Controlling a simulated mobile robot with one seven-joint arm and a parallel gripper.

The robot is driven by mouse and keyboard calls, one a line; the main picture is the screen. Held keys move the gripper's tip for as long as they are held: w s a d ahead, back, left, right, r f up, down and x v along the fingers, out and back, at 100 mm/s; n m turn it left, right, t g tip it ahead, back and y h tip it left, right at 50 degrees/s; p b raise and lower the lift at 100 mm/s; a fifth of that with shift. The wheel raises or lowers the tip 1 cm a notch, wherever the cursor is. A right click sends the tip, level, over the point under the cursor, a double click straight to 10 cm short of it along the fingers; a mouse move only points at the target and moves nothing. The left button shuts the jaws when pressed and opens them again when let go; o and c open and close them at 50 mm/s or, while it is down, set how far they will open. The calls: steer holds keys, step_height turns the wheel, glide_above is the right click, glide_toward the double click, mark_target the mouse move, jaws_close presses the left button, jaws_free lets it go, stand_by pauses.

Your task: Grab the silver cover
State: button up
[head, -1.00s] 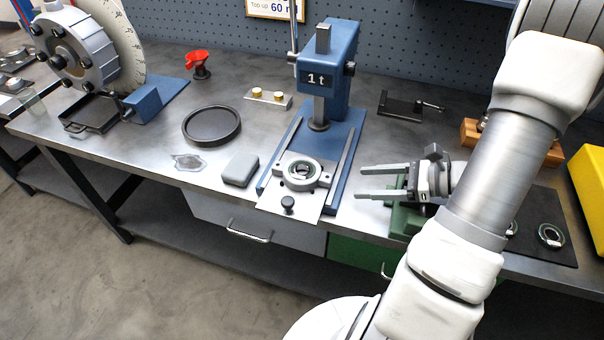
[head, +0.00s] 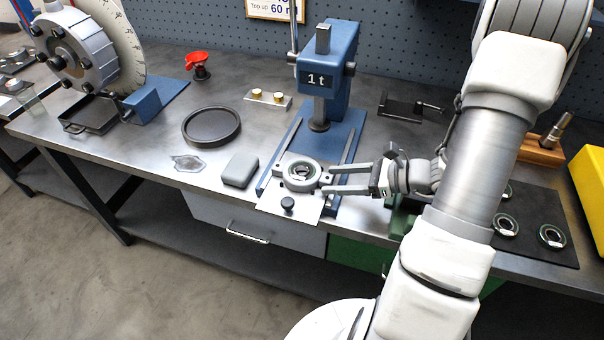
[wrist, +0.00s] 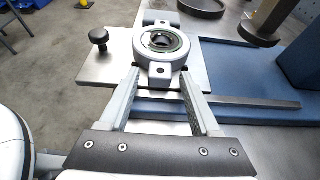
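The silver cover (head: 288,183), as I take it, is a round ring-shaped part with ears on opposite sides and a dark centre. It lies on a thin metal plate (head: 272,201) at the front of the blue press. It also shows at the top middle of the wrist view (wrist: 147,43). My gripper (head: 329,180) is open and low at the right side of the cover. In the wrist view its two fingers (wrist: 159,84) are spread, with the cover's near ear between or just beyond the tips. I cannot tell whether either finger touches it.
The blue press (head: 328,65) stands right behind the cover, its ram (head: 319,110) above the base. A black knob (head: 288,203) stands up from the plate's front. A grey block (head: 240,169) lies to the left. Ring parts lie on a dark mat (head: 530,222) at the right.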

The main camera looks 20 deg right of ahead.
jaws_close()
steer(key=shift+r, duration=0.1)
stand_by(1.1)
